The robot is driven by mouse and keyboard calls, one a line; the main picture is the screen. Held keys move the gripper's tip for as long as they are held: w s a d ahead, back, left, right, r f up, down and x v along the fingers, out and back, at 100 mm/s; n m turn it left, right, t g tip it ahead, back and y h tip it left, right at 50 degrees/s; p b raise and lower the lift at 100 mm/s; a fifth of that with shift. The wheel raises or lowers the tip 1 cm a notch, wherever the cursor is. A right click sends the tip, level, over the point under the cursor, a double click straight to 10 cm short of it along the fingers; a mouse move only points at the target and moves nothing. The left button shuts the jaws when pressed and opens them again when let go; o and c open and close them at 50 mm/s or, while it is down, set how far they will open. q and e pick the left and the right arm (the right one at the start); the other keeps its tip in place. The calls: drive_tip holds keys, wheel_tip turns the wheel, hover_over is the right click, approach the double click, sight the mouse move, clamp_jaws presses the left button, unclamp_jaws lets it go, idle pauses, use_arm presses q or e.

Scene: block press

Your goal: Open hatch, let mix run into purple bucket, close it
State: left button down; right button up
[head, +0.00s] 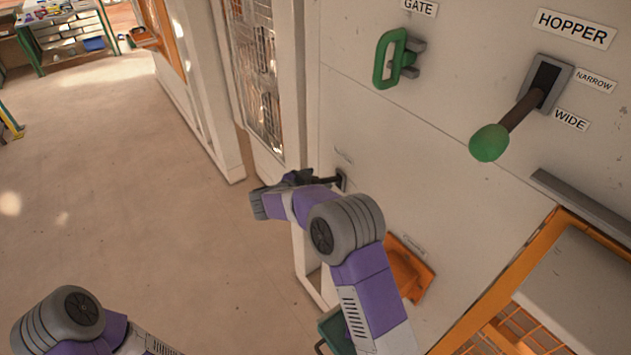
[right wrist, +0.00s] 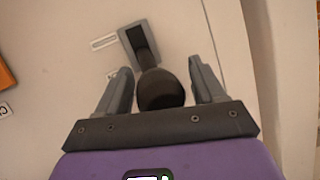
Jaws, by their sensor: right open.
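My right gripper (head: 296,180) is at a dark lever on the pale machine wall in the head view. In the right wrist view its open fingers (right wrist: 160,75) stand on both sides of the lever's round dark knob (right wrist: 161,90), with gaps beside it. The lever comes out of a grey slotted plate (right wrist: 137,38); its small label is too blurred to read. An orange fitting (head: 408,268) lies lower on the wall, partly behind my right arm; I cannot tell whether it is the hatch. No purple bucket is visible. My left gripper is out of view.
Higher on the wall are a green GATE handle (head: 390,60) and a green-knobbed HOPPER lever (head: 490,142). An orange-framed structure (head: 490,285) stands at lower right. A green object (head: 335,332) shows below my right arm. Open floor (head: 110,190) lies to the left.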

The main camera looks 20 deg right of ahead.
drive_tip(key=shift+a, duration=0.1)
drive_tip(key=b+v, duration=0.1)
drive_tip(key=v, duration=0.6)
drive_tip(key=shift+s+a, duration=0.15)
drive_tip(key=shift+s, duration=0.05)
